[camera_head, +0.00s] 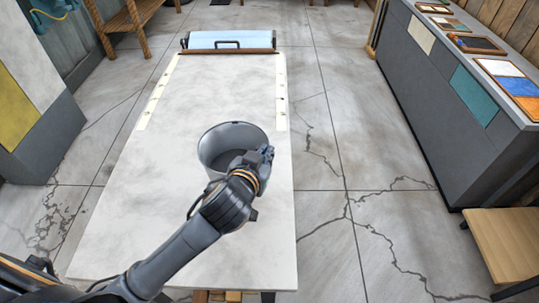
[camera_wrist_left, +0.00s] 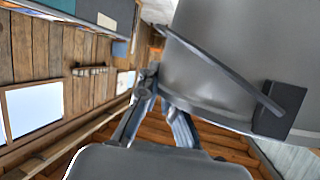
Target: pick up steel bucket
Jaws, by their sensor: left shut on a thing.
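The grey steel bucket (camera_head: 212,150) is upright over the pale tabletop (camera_head: 130,190), its open top facing up and its inside looking empty. My left gripper (camera_head: 262,160) is at the bucket's near right side and is shut on it. In the left wrist view the bucket (camera_wrist_left: 235,60) fills the upper right, with its thin dark handle lying across its side. The fingers of my left gripper (camera_wrist_left: 160,106) touch the bucket's edge there. I cannot tell whether the bucket's base touches the table. My right gripper is not in view.
A blue-and-white roll in a holder (camera_head: 228,42) stands at the table's far end. A long grey counter (camera_head: 430,95) with coloured panels and sample boards runs along the right. A wooden bench (camera_head: 505,240) is at the lower right. Cracked floor between table and counter is clear.

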